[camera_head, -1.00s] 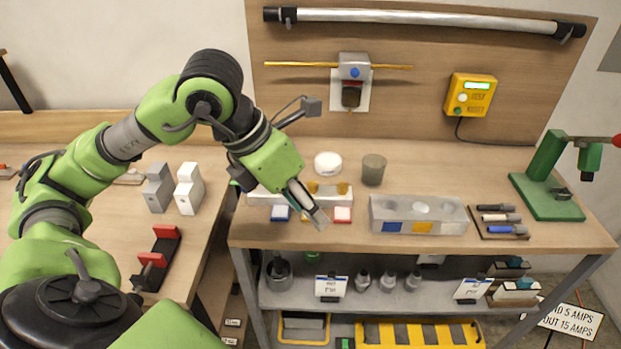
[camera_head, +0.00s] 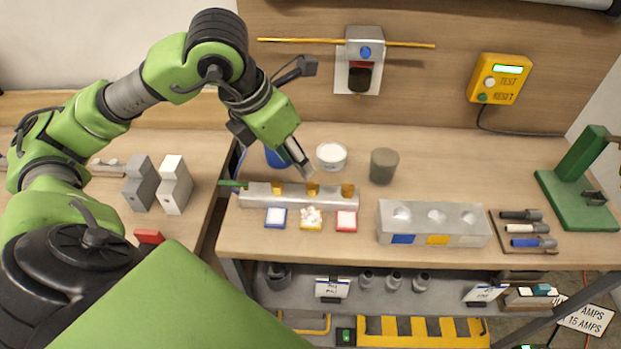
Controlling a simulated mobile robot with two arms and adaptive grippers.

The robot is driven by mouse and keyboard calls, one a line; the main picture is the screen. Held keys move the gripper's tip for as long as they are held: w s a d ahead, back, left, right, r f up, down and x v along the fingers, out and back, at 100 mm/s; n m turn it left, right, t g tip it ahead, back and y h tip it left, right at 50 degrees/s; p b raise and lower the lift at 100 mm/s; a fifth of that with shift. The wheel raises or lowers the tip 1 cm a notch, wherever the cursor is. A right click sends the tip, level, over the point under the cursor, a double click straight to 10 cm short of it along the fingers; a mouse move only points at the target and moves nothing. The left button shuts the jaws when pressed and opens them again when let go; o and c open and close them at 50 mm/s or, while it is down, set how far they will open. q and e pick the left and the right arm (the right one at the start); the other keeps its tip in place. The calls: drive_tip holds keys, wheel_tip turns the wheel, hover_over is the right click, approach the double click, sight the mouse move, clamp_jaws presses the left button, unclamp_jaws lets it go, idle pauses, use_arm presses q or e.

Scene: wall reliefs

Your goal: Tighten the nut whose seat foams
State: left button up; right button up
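A pale metal bar (camera_head: 295,199) lies on the bench with brass nuts on it: a left nut (camera_head: 278,188), a middle nut (camera_head: 313,188) and a right nut (camera_head: 347,190). In front of it are a blue-edged pad (camera_head: 275,218), a yellow-edged pad (camera_head: 311,228) and a red-edged pad (camera_head: 346,221). Lumpy white foam (camera_head: 311,214) shows on the yellow-edged pad, in front of the middle nut. The other two pads look flat. My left gripper (camera_head: 303,169) points down just behind the bar, near the middle nut; its finger gap is unclear. My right gripper is out of view.
A white tub (camera_head: 331,155), a grey cup (camera_head: 383,165) and a blue container (camera_head: 277,157) stand behind. A block with round hollows (camera_head: 433,222) and a tool tray (camera_head: 523,231) are on the right.

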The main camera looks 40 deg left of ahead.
sight(312, 186)
use_arm(q)
drive_tip(key=p+x, duration=0.1)
drive_tip(key=x, duration=0.8)
drive_tip(key=shift+w+f, duration=0.15)
drive_tip(key=shift+f, duration=0.2)
drive_tip(key=shift+w+d+f, duration=0.1)
drive_tip(key=shift+w+f, duration=0.05)
drive_tip(key=shift+f, duration=0.4)
clamp_jaws()
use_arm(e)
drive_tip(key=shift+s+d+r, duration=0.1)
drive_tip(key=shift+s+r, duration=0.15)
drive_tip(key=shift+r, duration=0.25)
